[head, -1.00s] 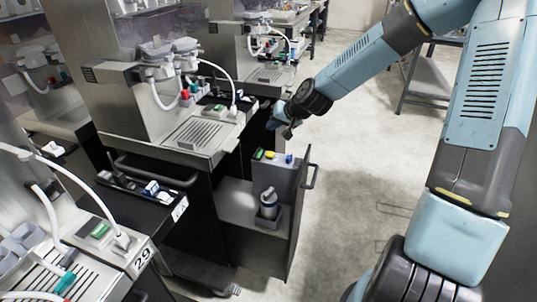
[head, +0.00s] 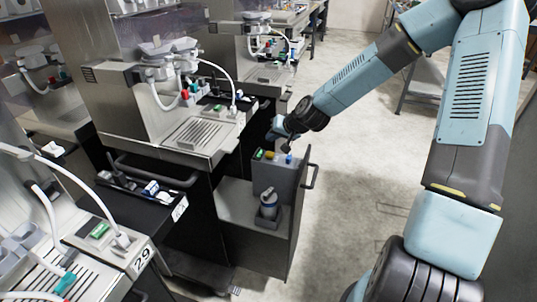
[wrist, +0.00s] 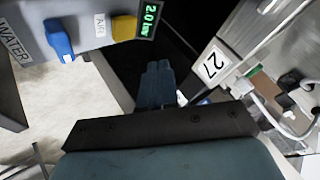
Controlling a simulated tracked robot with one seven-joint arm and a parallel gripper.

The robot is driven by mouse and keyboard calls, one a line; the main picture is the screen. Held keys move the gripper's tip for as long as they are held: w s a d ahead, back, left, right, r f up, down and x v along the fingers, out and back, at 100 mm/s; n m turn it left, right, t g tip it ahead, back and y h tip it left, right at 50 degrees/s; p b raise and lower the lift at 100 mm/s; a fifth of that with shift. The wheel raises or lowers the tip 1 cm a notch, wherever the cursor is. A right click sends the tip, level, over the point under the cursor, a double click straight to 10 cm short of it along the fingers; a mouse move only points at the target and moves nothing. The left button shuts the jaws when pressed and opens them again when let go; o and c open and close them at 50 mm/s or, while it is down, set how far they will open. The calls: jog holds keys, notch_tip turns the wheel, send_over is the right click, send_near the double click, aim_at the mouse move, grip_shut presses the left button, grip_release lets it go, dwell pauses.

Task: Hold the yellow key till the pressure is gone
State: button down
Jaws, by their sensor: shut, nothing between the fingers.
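The yellow key (head: 270,155) sits on top of a grey box (head: 282,176) inside the open cabinet. In the wrist view the yellow key (wrist: 124,28) lies between an AIR label (wrist: 100,24) and a green-lit display (wrist: 149,20) that seems to read 2.0 bar. A blue key (wrist: 58,40) sits beside it near a WATER label (wrist: 14,42). My gripper (head: 286,147) is shut and empty, just above the box, close to the blue key in the head view. In the wrist view its fingertips (wrist: 158,68) are apart from the yellow key.
The cabinet door (head: 300,215) stands open at the right of the box. A steel machine with a drip grille (head: 197,133) stands to the left, marked 27 (wrist: 214,63) in the wrist view. Open floor (head: 350,190) lies right.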

aim_at(272, 154)
jog(key=shift+f, duration=1.95)
jog(key=shift+s+f, duration=0.1)
jog(key=shift+f, duration=0.75)
dwell(1.5)
dwell(2.1)
jog(key=shift+r, duration=0.95)
jog(key=shift+r, duration=2.5)
